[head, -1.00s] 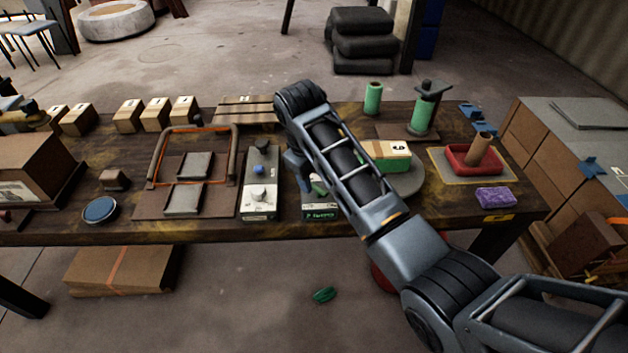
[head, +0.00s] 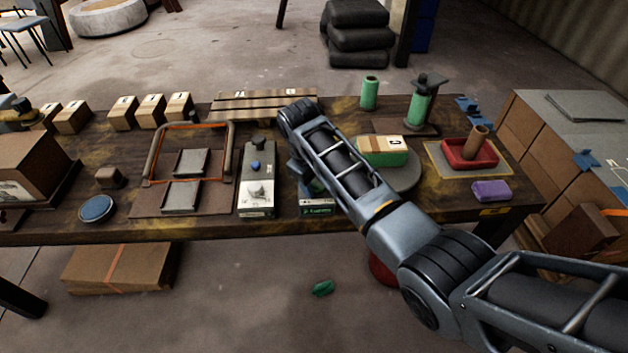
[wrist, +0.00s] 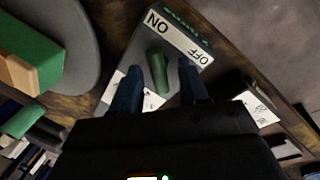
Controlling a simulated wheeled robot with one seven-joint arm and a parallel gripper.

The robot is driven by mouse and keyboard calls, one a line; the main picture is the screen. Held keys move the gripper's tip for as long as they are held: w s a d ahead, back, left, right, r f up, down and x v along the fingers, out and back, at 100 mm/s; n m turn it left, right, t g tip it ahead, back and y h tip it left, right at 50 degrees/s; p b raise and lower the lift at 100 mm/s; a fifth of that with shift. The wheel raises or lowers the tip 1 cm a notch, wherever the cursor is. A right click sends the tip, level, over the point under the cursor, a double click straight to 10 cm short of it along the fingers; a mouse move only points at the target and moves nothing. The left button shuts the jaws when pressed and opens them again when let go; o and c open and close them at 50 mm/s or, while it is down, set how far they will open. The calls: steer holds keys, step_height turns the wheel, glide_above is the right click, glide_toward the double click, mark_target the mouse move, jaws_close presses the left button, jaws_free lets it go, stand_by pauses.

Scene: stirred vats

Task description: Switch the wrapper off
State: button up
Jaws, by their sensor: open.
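The wrapper's grey switch box stands at the table's front edge, mostly behind my arm in the head view (head: 316,209). The wrist view shows its white label plate (wrist: 180,38) with ON at one end and OFF at the other. A green switch handle (wrist: 157,72) rises from the box below the plate. My gripper (wrist: 161,68) is open, one dark finger on each side of the handle. I cannot tell whether they touch it. In the head view the fingers are hard to make out. The wrapper's grey turntable (head: 408,180) carries a green-and-cardboard box (head: 383,152).
Left of the switch box stands another control box (head: 256,205) with a white knob and a blue knob. A wire-framed fixture (head: 183,195) lies further left. To the right are a red tray (head: 469,158) and a purple block (head: 491,190). A green roll (head: 369,93) stands behind.

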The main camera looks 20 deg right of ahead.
jaws_close()
stand_by(0.3)
steer(key=shift+m, duration=0.3)
steer(key=m+g, duration=0.1)
steer(key=m, duration=0.3)
steer(key=shift+w, duration=0.15)
steer(key=m, duration=0.5)
steer(key=shift+d+g, duration=0.1)
steer(key=shift+g, duration=0.3)
steer(key=m, duration=0.3)
steer(key=shift+w+m+g+b, duration=0.1)
steer(key=shift+m+g+b, duration=0.2)
steer(key=shift+b, duration=0.1)
steer(key=m, duration=0.2)
steer(key=m+y, duration=0.1)
steer(key=m, duration=0.1)
steer(key=shift+d+m+g+b, duration=0.2)
steer(key=shift+m+g+b, duration=0.1)
steer(key=shift+b, duration=0.05)
